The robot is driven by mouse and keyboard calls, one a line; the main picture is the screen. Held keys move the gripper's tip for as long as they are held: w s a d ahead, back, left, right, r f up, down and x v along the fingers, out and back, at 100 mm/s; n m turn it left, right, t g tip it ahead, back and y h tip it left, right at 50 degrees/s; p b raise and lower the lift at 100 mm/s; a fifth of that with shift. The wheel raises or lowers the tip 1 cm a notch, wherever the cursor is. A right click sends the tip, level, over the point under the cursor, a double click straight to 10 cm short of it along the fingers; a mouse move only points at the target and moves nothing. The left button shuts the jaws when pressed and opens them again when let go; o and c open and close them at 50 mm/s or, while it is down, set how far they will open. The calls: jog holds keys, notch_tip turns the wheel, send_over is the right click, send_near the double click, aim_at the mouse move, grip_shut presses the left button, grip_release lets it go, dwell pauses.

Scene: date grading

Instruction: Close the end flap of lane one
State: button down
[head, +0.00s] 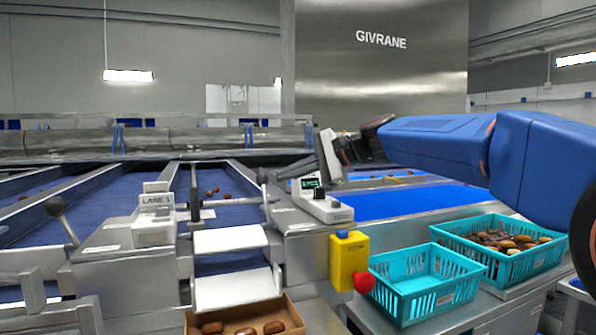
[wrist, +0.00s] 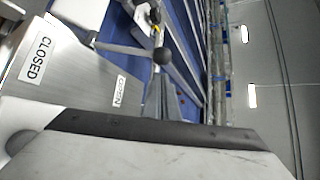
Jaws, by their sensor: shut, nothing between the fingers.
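The lane one sign (head: 155,232) stands left of a blue belt lane (head: 232,212). At its near end two pale plates, an upper one (head: 230,240) and a lower one (head: 237,287), slope outward above a cardboard box; which is the flap is unclear. A ball-knobbed lever (head: 263,178) stands at the lane's right side. The wrist view shows a black-knobbed lever (wrist: 162,57), with an OPEN label (wrist: 118,91) and a CLOSED label (wrist: 36,60) on steel. My gripper (head: 330,155) is shut and empty, right of the lever and apart from it; its grey finger (wrist: 150,155) fills the wrist view's bottom.
A small display unit (head: 322,205) stands just below my gripper. A yellow box with a red button (head: 349,262) is on the frame's front. Two teal crates, one empty (head: 425,285) and one with dates (head: 500,262), stand right. Another lever (head: 57,208) is at left.

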jog(key=shift+x, duration=2.1)
jog(key=shift+s+r, duration=0.1)
jog(key=shift+s+d+r+t+y, duration=0.15)
jog(key=shift+s+r+t+y, duration=0.15)
jog(key=shift+t, duration=0.1)
jog(key=shift+n, duration=0.3)
jog(key=shift+s+d+n+t+y, duration=0.5)
jog(key=shift+s+d, duration=0.1)
jog(key=shift+s, duration=1.6)
jog(key=shift+s+d+n+t+y, duration=0.35)
jog(key=shift+s+d+n+y, duration=0.2)
jog(key=shift+s, duration=1.6)
jog(key=shift+s+d+n+t+y, duration=0.4)
jog(key=shift+s+d, duration=0.3)
jog(key=shift+s, duration=1.5)
